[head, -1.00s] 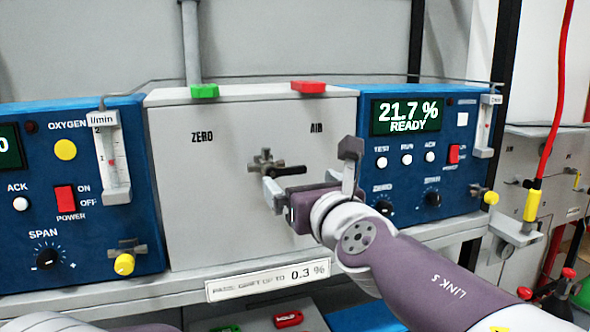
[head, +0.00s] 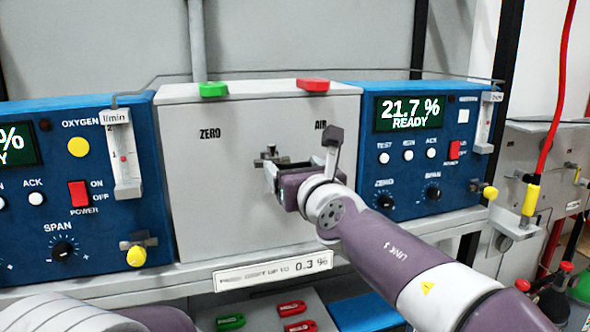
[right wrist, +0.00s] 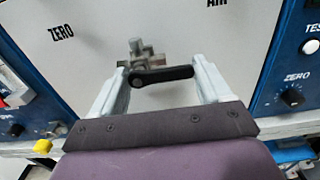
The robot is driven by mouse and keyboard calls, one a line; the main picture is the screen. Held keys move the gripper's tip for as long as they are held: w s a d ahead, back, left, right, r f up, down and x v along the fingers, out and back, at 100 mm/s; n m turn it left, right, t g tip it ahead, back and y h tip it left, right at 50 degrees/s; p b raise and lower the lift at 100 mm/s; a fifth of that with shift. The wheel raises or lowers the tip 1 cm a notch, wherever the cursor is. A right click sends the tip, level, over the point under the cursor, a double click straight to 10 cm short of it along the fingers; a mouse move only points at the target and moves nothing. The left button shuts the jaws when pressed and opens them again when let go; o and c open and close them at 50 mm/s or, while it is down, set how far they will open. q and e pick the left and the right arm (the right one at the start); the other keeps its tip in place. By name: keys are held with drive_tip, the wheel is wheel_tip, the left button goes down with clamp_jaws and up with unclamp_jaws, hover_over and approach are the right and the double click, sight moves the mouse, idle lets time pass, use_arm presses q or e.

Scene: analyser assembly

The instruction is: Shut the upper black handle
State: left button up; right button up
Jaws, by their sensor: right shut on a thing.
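The upper black handle (right wrist: 160,75) lies about level across the right wrist view, in front of a grey valve body (right wrist: 138,53) on the pale panel. In the head view the handle (head: 298,165) is partly hidden by my right gripper (head: 281,172). The valve (head: 268,155) sits between the ZERO and AIR labels. My right gripper (right wrist: 160,67) is shut on the handle, with one finger at each end of it in the right wrist view. My left gripper is out of view; only part of my left arm shows at the lower left of the head view.
Blue analysers with knobs and switches flank the panel, left (head: 90,200) and right (head: 410,150). A green tag (head: 213,90) and a red tag (head: 313,84) sit on its top edge. Small red and green pieces lie below the shelf.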

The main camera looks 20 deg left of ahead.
drive_tip(key=shift+f, duration=0.15)
drive_tip(key=shift+s+a+f+m+b, duration=0.3)
drive_tip(key=shift+m+b, duration=1)
drive_tip(key=shift+m, duration=1.65)
drive_tip(key=shift+s+a+f+m+b, duration=0.15)
drive_tip(key=shift+a+f+m+b, duration=0.3)
drive_tip(key=shift+m+b, duration=1.7)
drive_tip(key=shift+s+a+f+m+b, duration=0.25)
drive_tip(key=shift+f+m+b, duration=0.25)
drive_tip(key=shift+m, duration=3.3)
drive_tip(key=o, duration=1)
drive_tip(key=b+v, duration=0.4)
drive_tip(key=v, duration=0.8)
drive_tip(key=shift+s+d+b, duration=0.15)
drive_tip(key=shift+s+b, duration=0.05)
drive_tip(key=shift+b, duration=0.15)
